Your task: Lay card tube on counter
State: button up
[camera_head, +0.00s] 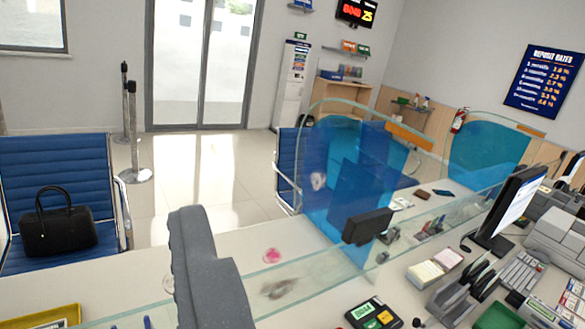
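The counter (318,309) is a pale top running across the lower part of the view, with a clear glass screen along it. A grey rounded part at the bottom, left of centre, seems to be my gripper (207,265). It is over the counter and hides part of it and of the glass. Only one grey body shows, so I cannot see whether the gripper is open or shut. I cannot make out a card tube anywhere, in the gripper or on the counter.
A dark box (367,227) is by the glass screen. A card terminal (372,314), a pad (434,267), a monitor (508,207) and a keyboard (525,271) crowd the right. A yellow tray (45,319) lies at bottom left. A black handbag (58,226) sits on a blue chair.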

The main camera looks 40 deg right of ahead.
jog(key=s+a+f+g+y, duration=0.2)
jog(key=s+a+f+y, duration=0.1)
jog(key=s+a, duration=0.1)
jog(key=shift+s+f, duration=0.3)
jog(key=shift+s, duration=0.5)
jog(key=shift+c, duration=0.2)
